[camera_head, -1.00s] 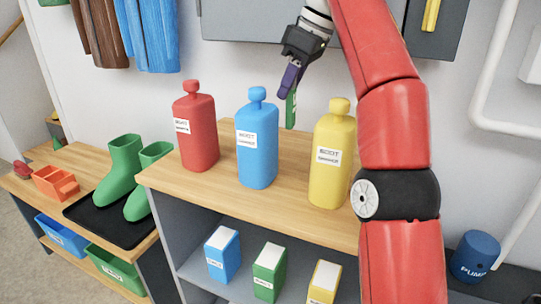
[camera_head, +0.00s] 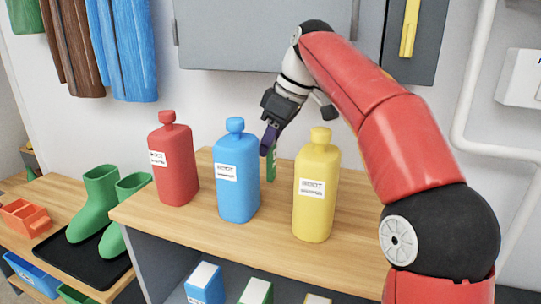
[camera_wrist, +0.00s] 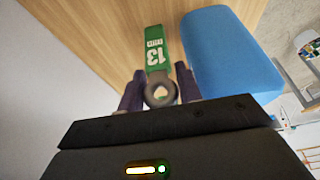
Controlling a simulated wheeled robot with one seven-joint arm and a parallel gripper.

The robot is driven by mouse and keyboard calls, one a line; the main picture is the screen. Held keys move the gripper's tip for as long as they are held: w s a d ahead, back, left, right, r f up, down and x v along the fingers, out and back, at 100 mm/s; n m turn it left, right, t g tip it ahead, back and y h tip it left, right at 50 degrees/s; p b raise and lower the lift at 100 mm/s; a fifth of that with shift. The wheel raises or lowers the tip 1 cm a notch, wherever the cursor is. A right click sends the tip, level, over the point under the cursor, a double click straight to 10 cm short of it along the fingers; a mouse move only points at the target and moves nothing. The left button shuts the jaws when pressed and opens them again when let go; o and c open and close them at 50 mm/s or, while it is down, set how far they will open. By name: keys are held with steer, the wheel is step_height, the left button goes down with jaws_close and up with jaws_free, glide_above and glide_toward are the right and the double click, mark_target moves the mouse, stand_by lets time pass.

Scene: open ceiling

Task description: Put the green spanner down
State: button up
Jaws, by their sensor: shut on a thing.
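My gripper (camera_head: 268,140) is shut on the green spanner (camera_head: 271,165), behind the gap between the blue bottle (camera_head: 237,175) and the yellow bottle (camera_head: 316,190). The spanner hangs downward from the fingers over the wooden bench top (camera_head: 180,225). In the wrist view, the spanner (camera_wrist: 156,55) shows a green handle marked 13 and a grey ring end between the two purple fingers (camera_wrist: 160,95). The blue bottle (camera_wrist: 228,50) is close beside it on the right there. I cannot tell whether the spanner's lower end touches the wood.
A red bottle (camera_head: 173,165) stands left of the blue one. Green boots (camera_head: 97,205) stand on a black tray (camera_head: 68,258) at the left. A grey cabinet (camera_head: 270,45) hangs on the wall behind. Bare wood lies right of the yellow bottle.

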mark_target(275, 146)
steer(key=shift+f+b, duration=0.4)
steer(key=shift+f, duration=1.2)
steer(key=shift+f, duration=0.15)
steer(key=o, duration=0.7)
